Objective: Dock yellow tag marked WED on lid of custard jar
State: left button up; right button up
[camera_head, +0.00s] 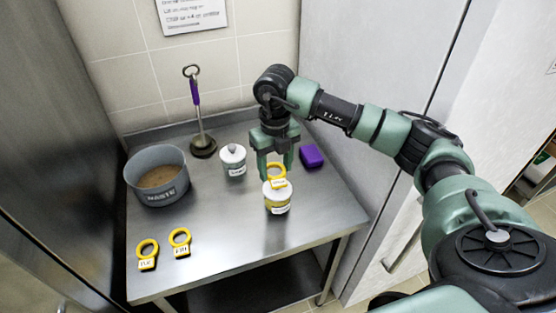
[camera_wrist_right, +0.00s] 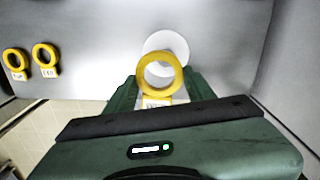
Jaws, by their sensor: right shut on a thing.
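A yellow ring tag (camera_head: 269,177) with a white label is held by my right gripper (camera_head: 276,170). The same tag shows in the right wrist view (camera_wrist_right: 143,74), between the green fingers. Its label is too small to read surely. The jar (camera_head: 277,202), with a white lid and a yellowish body, stands upright on the steel table just below the tag. In the wrist view the white lid (camera_wrist_right: 168,38) lies partly behind the ring. I cannot tell whether tag and lid touch. My left gripper is not in view.
Two other yellow tags (camera_head: 147,258) (camera_head: 181,249) lie at the table's front left. A grey pot (camera_head: 158,191) with brown contents, a second white-lidded jar (camera_head: 233,167), a purple-handled masher-like tool (camera_head: 196,96) and a purple block (camera_head: 311,156) stand around. The front middle is clear.

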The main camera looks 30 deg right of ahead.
aim_at(278, 179)
jog(key=m, duration=0.1)
jog(key=d+m, duration=0.1)
jog(key=shift+w+f+m, duration=0.15)
jog(key=shift+w+m, duration=0.1)
jog(key=shift+m, duration=0.05)
jog(key=shift+f+b, duration=1.85)
jog(key=shift+f, duration=1)
jog(key=shift+f+b, duration=0.55)
jog(key=shift+f, duration=0.05)
jog(key=o, duration=1.1)
jog(key=shift+c, duration=0.2)
jog(key=shift+r, duration=0.1)
